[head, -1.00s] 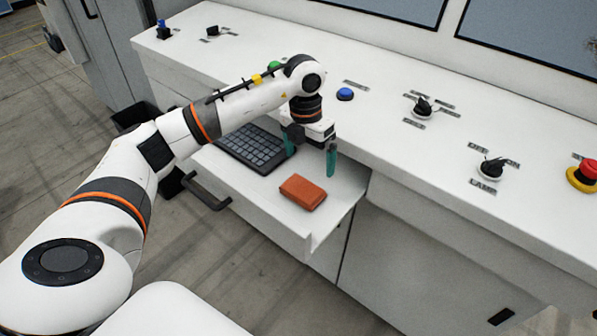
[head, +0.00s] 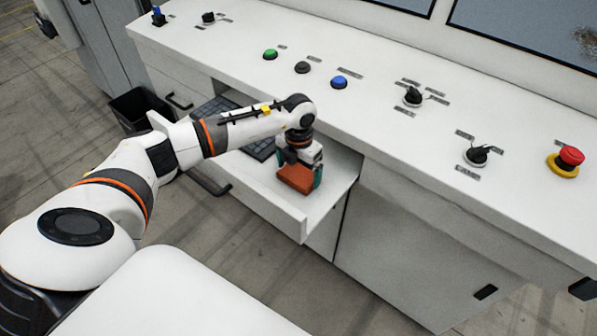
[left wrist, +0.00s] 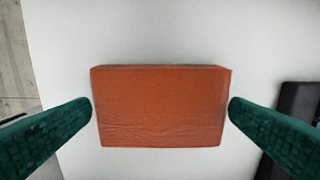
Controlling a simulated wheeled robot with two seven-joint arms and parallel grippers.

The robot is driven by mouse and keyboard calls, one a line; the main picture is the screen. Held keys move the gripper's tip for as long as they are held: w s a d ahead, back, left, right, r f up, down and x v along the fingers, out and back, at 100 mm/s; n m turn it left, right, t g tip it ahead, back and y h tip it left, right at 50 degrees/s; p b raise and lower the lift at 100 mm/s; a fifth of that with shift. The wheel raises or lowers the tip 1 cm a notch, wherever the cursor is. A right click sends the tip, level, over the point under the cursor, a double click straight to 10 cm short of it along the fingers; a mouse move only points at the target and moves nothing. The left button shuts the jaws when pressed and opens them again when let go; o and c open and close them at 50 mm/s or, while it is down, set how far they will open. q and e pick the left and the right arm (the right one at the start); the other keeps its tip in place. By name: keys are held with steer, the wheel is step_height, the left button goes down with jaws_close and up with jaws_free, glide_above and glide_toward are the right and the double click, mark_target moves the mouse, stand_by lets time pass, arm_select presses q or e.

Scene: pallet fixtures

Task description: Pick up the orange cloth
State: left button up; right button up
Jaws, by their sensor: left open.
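The orange cloth (head: 294,178) is a folded block lying on the white pull-out drawer tray (head: 335,190). In the left wrist view the cloth (left wrist: 160,106) lies between the two green fingers of my left gripper (left wrist: 160,112). The fingers stand at its left and right sides, close to its edges. In the head view my left gripper (head: 298,172) is over the cloth and hides part of it. The gripper is open. My right gripper is not in view.
A black keyboard (head: 218,108) lies on the tray to the left, partly behind my arm. The console top (head: 370,120) above carries a green button (head: 270,54), a blue button (head: 339,82), knobs and a red emergency stop (head: 571,157). A black bin (head: 140,108) stands on the floor.

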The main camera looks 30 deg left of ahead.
mark_target(299, 173)
arm_select(q)
steer(key=shift+f, duration=0.4)
steer(key=c, duration=0.7)
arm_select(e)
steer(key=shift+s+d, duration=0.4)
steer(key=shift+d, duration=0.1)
arm_select(q)
steer(key=shift+r, duration=0.2)
steer(key=shift+w+r, duration=0.1)
steer(key=shift+r, duration=0.25)
step_height(299, 173, up, 9)
steer(key=b, duration=0.3)
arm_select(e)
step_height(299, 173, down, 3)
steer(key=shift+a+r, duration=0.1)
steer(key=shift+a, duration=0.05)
